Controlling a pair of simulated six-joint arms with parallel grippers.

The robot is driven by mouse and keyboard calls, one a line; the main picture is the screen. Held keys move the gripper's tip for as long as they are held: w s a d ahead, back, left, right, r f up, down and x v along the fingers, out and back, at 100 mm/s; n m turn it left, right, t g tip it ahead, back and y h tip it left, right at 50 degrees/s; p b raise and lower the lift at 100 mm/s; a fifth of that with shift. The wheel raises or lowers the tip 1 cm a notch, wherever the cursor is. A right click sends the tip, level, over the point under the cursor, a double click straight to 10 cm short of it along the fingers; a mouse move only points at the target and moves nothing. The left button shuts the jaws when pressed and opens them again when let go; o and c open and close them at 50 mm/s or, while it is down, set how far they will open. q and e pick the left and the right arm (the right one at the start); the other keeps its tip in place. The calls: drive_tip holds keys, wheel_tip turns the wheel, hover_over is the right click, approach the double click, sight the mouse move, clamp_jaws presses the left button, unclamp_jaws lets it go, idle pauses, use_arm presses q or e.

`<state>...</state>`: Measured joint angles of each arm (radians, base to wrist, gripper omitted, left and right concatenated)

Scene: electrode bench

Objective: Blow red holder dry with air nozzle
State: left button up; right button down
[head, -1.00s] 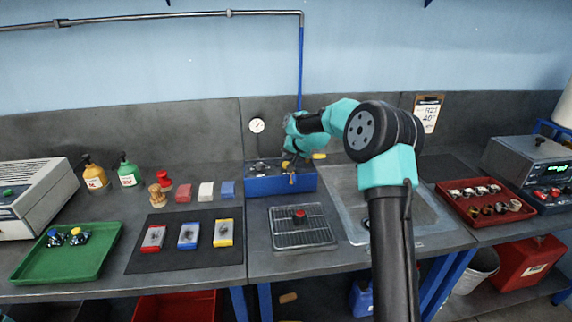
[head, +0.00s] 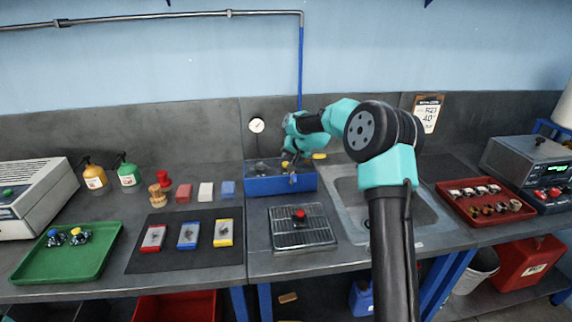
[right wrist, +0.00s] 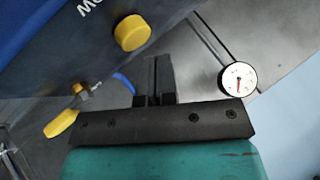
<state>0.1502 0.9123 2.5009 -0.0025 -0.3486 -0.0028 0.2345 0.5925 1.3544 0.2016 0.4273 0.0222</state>
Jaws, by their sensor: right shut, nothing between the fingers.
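The red holder (head: 300,215) sits on a wire rack over a grey tray (head: 302,243) at the front of the bench. My right gripper (head: 288,161) is at the blue box (head: 262,187) behind the rack, shut and empty. In the right wrist view, its dark fingers (right wrist: 157,78) point past the box, near a yellow knob (right wrist: 132,33) and a brass fitting with a yellow handle (right wrist: 62,123). I cannot make out the air nozzle for certain. My left gripper is not in view.
A sink (head: 345,195) lies right of the rack, partly behind my right arm. A pressure gauge (head: 257,125) is on the back wall. A dark mat (head: 142,262) with three coloured blocks and a green tray (head: 30,272) are to the left. A red tray (head: 452,207) is at the right.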

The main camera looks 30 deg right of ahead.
sight(287, 163)
drive_tip(key=shift+f, duration=0.15)
drive_tip(key=shift+f, duration=0.3)
drive_tip(key=shift+f, duration=0.6)
idle(1.3)
idle(0.3)
drive_tip(key=shift+r, duration=1.05)
drive_tip(key=shift+r, duration=2.5)
drive_tip(key=shift+r, duration=1.9)
